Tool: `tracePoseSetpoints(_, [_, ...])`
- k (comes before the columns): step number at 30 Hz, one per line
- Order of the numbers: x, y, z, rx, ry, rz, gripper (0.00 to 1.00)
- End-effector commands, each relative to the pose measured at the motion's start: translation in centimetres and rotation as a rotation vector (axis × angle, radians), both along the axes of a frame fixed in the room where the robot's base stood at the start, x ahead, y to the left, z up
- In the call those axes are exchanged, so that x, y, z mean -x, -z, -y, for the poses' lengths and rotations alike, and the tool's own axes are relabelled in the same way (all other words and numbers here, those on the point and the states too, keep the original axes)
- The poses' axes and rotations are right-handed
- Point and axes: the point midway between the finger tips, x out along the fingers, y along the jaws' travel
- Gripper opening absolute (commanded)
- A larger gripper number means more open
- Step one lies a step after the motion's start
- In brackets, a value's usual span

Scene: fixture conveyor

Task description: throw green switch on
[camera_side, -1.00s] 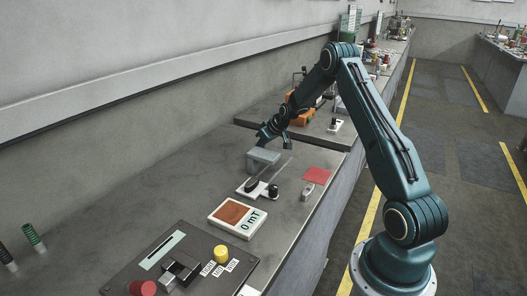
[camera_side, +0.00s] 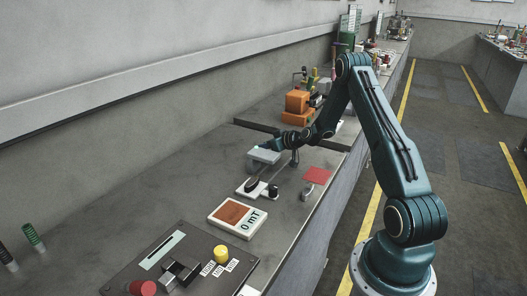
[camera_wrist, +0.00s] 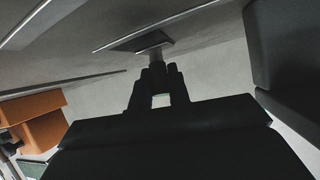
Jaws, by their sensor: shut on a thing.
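My gripper (camera_side: 277,147) is low over the bench, reaching left at the back edge of a grey box (camera_side: 264,158). In the wrist view my gripper's dark fingers (camera_wrist: 157,72) are closed together around the end of a short grey stub (camera_wrist: 152,54). The stub rises from a dark plate (camera_wrist: 142,43). A small pale, faintly green patch shows in the gap between the fingers. I cannot make out a green switch clearly or tell whether the stub is its lever. The side view does not show the fingertips clearly.
A control panel (camera_side: 180,265) is at the near end. An orange machine (camera_side: 297,104) stands behind; it also shows in the wrist view (camera_wrist: 36,124).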

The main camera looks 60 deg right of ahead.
Motion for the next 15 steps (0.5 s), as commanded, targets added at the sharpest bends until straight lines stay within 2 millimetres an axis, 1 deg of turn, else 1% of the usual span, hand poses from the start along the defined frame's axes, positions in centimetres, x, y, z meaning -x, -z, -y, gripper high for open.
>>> tracePoseSetpoints(10, [0.04, 0.07, 0.0, -0.001, 0.001, 0.001, 0.0])
tracePoseSetpoints(11, [0.04, 0.07, 0.0, -0.001, 0.001, 0.001, 0.24])
tracePoseSetpoints(13, [0.03, 0.08, 0.0, -0.001, 0.0, 0.0, 0.38])
tracePoseSetpoints(15, [0.02, 0.07, 0.0, -0.001, 0.0, 0.0, 0.39])
